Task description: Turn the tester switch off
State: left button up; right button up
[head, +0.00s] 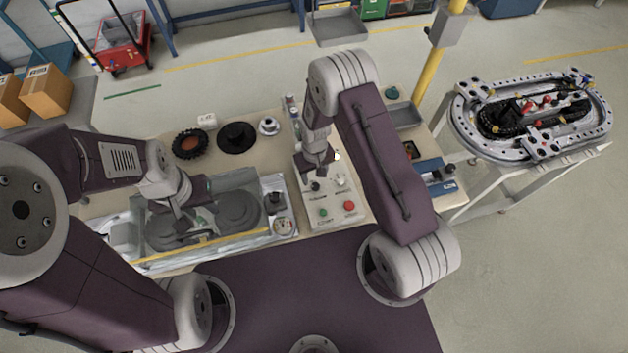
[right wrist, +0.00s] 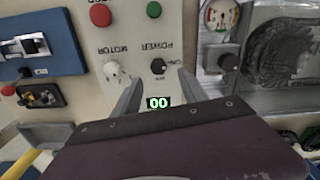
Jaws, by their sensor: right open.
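The tester panel (head: 334,213) is a pale board on the table with a green button (head: 323,212) and a red button (head: 349,205). In the right wrist view the panel (right wrist: 128,40) appears upside down. A black knob (right wrist: 158,66) sits by the POWER label and a white knob (right wrist: 113,70) by the MOTOR label. A small display (right wrist: 158,102) glows green with "00". My right gripper (right wrist: 160,88) is open over the panel, its fingers on either side of the black knob and apart from it. My left gripper (head: 180,207) is over the grey tray; its fingertips are unclear.
A grey tray (head: 285,221) with round grey parts and a gauge lies left of the panel. A blue box (head: 430,168) stands to the right. A black tyre (head: 190,144) and a black disc (head: 237,137) lie behind. A ring track (head: 541,147) stands on a separate cart.

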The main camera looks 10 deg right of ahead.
aim_at(315, 185)
notch_tip(315, 185, down, 4)
jog(key=shift+d+f+p, duration=0.15)
jog(key=shift+f+p, duration=0.05)
jog(key=shift+p, duration=0.45)
jog(key=shift+s+d+f, duration=0.1)
jog(key=shift+s+f, duration=0.1)
jog(key=shift+f, duration=0.3)
jog(key=shift+w+f, duration=0.15)
jog(key=shift+w, duration=0.05)
jog(key=shift+c, duration=0.3)
grip_shut()
